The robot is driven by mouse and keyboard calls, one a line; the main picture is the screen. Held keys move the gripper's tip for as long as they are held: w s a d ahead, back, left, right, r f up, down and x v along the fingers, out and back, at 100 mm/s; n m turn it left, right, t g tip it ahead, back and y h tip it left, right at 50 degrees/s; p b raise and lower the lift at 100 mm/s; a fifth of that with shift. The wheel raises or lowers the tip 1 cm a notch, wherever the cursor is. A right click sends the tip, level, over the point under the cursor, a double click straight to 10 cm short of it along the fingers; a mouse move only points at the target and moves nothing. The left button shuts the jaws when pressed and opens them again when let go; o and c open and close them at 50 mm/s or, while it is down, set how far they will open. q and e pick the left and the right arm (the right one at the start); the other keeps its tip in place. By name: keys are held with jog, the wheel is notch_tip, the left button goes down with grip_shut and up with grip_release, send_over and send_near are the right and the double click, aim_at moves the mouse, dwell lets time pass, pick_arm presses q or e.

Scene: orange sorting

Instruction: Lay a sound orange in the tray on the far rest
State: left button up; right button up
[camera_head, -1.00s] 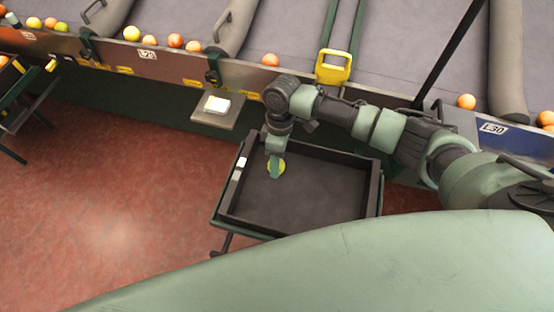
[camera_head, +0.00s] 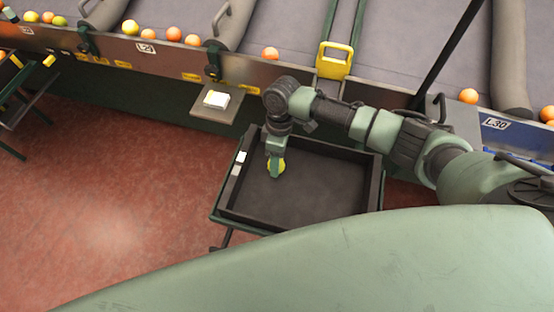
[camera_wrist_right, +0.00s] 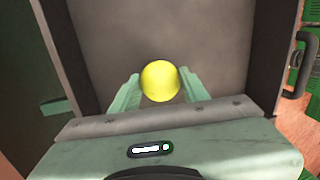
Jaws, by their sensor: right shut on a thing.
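My right gripper (camera_head: 276,168) hangs over the left part of a dark, shallow tray (camera_head: 325,180) on a green stand. It is shut on a yellow-green fruit (camera_head: 281,165). In the right wrist view the fruit (camera_wrist_right: 160,81) sits between the two pale green fingers (camera_wrist_right: 158,90), with the grey tray floor (camera_wrist_right: 215,45) behind it. The tray holds no other fruit that I can see. Whether the fruit touches the tray floor I cannot tell. My left gripper is not in view.
A conveyor with several oranges (camera_head: 270,54) along its lower edge runs across the back. A small shelf with a white block (camera_head: 216,99) juts out behind the tray. Red floor (camera_head: 110,190) is clear at left.

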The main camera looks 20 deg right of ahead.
jog(key=shift+f+b, duration=0.3)
jog(key=shift+f, duration=0.3)
dwell(0.3)
jog(key=o, duration=2)
jog(key=shift+s, duration=0.1)
jog(key=shift+s+a+r+p+v, duration=0.15)
jog(key=shift+s+p+v, duration=0.1)
jog(key=shift+p+v, duration=1.1)
jog(key=shift+s+a+p+v, duration=0.15)
jog(key=shift+s+p+v, duration=0.1)
jog(key=shift+p+v, duration=1.15)
jog(key=shift+s+a+r+p+v, duration=0.1)
jog(key=shift+s+a+p+v, duration=0.15)
jog(key=shift+p+v, duration=1.1)
jog(key=shift+f, duration=0.2)
